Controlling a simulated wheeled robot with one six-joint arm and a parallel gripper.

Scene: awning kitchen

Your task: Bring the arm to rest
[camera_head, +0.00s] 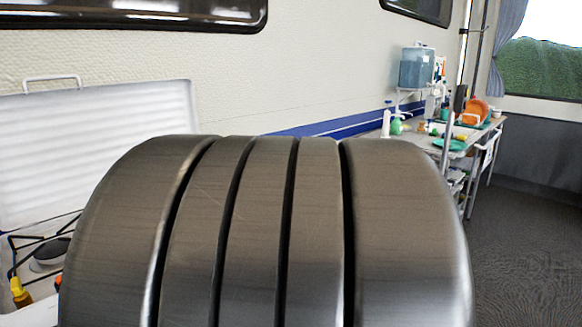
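My gripper is not in view. A large dark grey, rounded metal part with several dark grooves fills the lower middle of the picture, very close to the camera. It looks like a link of my own arm. It hides much of what stands behind it, and I cannot tell the pose of the rest of the arm.
A stove (48,250) with a raised white lid (110,130) stands at left, with a small yellow bottle (20,292) by it. A cluttered metal table (418,138) stands at right along the caravan wall (300,70). Dark floor (530,235) is open at right.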

